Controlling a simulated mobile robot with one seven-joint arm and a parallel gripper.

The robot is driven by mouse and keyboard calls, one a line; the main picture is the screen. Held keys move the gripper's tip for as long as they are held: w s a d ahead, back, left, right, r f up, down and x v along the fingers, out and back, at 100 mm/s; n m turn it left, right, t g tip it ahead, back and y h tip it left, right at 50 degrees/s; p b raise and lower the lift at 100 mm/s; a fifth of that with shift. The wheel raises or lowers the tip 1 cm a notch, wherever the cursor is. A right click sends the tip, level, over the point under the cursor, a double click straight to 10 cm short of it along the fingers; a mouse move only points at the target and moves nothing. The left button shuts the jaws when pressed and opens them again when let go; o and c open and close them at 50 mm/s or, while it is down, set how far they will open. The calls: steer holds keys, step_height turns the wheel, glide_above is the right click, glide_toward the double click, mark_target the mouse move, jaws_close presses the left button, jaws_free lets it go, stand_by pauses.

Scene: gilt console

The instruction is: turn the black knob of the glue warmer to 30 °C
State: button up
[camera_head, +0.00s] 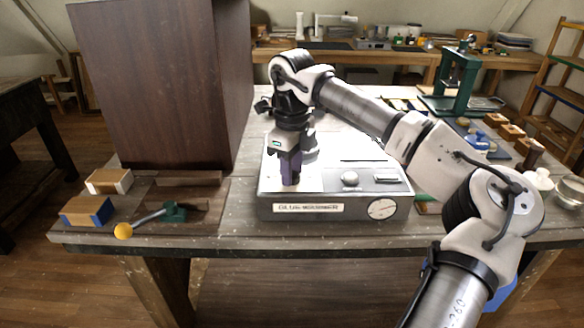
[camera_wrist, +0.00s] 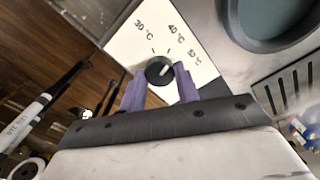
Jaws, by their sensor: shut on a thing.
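The glue warmer (camera_head: 238,208) is a grey box on the workbench, with a nameplate and a round gauge on its front. My gripper (camera_head: 291,180) points down at the white plate on its top left. In the wrist view the black knob (camera_wrist: 158,71) sits between the purple fingers of my gripper (camera_wrist: 158,75), which are shut on it. The knob's pale pointer line aims roughly toward the 50 °C mark. In the head view my fingers hide the knob.
A tall dark brown cabinet (camera_head: 160,85) stands left of the warmer. A lever with a yellow ball (camera_head: 123,231) and two small boxes lie at the front left. A silver knob (camera_head: 349,178) is on the warmer's top. A green press (camera_head: 458,75) stands behind right.

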steer(key=n, duration=0.5)
steer(key=shift+r+n, duration=0.1)
steer(key=shift+n, duration=0.2)
steer(key=shift+n+p, duration=0.3)
steer(key=shift+n, duration=2)
steer(key=o, duration=1)
steer(key=shift+c, duration=0.2)
step_height(320, 180, up, 14)
steer(key=b, duration=0.1)
